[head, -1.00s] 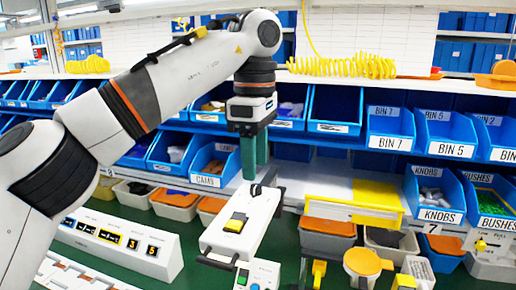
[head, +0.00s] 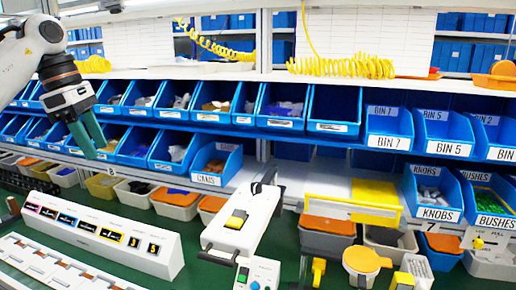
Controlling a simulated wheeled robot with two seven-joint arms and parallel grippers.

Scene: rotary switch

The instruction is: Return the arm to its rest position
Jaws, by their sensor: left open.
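My left arm comes in at the upper left of the head view. Its gripper (head: 88,139) has green fingers that point down and stand apart, with nothing between them. It hangs in front of the left blue bins, above the white display panel. My right gripper is not in this view.
Rows of blue bins (head: 212,165) line the back. A white panel with number displays (head: 100,232) stands at left. Small lidded tubs (head: 327,240) stand on the right. A small button box (head: 257,275) is in front. Yellow coiled hoses (head: 345,66) hang above.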

